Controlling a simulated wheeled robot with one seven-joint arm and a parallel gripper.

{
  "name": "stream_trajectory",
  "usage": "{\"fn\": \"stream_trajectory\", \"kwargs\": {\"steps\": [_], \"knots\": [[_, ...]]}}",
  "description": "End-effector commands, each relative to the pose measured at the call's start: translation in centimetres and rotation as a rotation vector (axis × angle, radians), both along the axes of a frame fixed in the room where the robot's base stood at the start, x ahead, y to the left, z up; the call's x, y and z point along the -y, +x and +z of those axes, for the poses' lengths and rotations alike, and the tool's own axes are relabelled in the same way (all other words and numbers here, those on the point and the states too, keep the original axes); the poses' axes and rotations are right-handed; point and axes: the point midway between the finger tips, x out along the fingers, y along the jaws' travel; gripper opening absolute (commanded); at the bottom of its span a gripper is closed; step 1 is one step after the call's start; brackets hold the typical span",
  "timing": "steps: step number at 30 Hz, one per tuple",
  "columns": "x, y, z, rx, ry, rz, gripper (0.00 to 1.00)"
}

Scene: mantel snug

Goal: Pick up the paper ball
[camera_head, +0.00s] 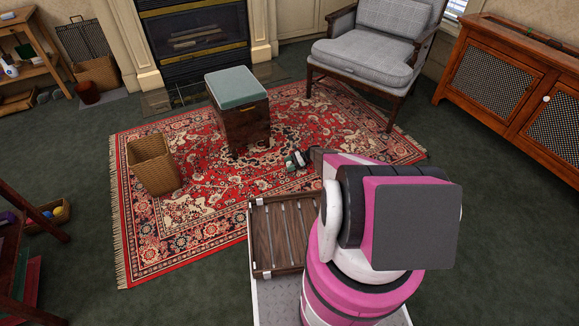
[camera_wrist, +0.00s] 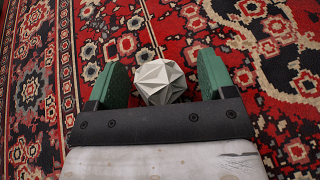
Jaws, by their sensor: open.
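The paper ball (camera_wrist: 160,82) is white and faceted. In the wrist view it sits on the red patterned rug between the two green fingers of my gripper (camera_wrist: 158,80). The fingers are apart, with a gap visible on each side of the ball. In the head view my gripper (camera_head: 296,160) is low over the rug, right of the stool, and a small white patch of the ball (camera_head: 299,158) shows there.
The patterned rug (camera_head: 200,225) lies under the wicker basket (camera_head: 153,163) and the green-topped stool (camera_head: 238,115). A grey armchair (camera_head: 372,50) stands behind right, and a wooden cabinet (camera_head: 500,85) is at far right. Open rug lies between basket and gripper.

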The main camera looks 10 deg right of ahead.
Motion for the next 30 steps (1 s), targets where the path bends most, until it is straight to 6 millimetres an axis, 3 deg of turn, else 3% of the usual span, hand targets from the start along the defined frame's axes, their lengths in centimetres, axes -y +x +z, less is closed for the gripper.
{"fn": "stream_trajectory", "kwargs": {"steps": [6,11,30], "knots": [[-0.12,0.00,-0.05,0.000,0.000,-0.001,0.76],[-0.12,-0.01,-0.05,0.000,0.000,0.000,0.25],[-0.13,-0.07,0.72,0.000,0.000,0.000,0.23]]}}
